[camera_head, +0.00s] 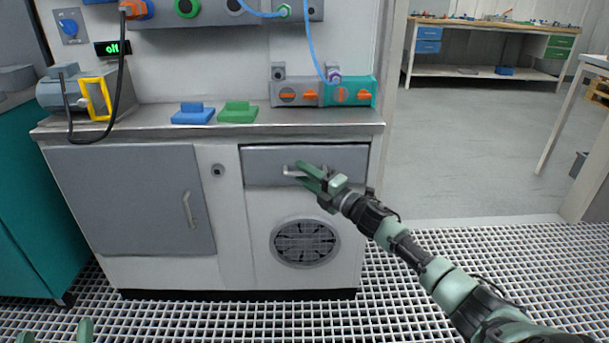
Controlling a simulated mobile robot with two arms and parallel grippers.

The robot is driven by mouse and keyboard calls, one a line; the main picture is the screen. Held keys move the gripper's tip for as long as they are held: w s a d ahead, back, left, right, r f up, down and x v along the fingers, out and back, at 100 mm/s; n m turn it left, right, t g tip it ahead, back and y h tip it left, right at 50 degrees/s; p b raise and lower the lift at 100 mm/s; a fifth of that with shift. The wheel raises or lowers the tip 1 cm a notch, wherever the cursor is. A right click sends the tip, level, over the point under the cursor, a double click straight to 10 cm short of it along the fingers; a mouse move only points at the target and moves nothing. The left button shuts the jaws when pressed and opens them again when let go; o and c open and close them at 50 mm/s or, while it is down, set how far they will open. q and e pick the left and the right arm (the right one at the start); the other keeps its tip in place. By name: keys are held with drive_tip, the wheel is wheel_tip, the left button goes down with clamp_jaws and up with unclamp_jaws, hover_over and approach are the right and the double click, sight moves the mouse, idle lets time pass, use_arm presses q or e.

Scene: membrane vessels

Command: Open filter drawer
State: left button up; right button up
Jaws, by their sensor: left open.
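The filter drawer seems to be the grey front panel (265,165) under the right part of the worktop, above a round fan grille; it looks closed and flush. A small metal handle (291,173) shows at the middle of the panel. My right gripper (303,173) reaches in from the right, with its green fingertips at the handle. Its fingers overlap the handle, so whether they grip it is unclear. My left gripper (55,334) shows only as two separated green fingertips at the bottom left edge, open and empty, far from the drawer.
A grey cupboard door (130,200) is left of the drawer; the fan grille (304,242) is below. A blue block (193,116), a green block (238,114) and a teal valve unit (347,93) stand on the worktop (160,117). Grated floor (220,315) lies clear in front.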

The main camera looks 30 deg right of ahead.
clamp_jaws()
idle(1.3)
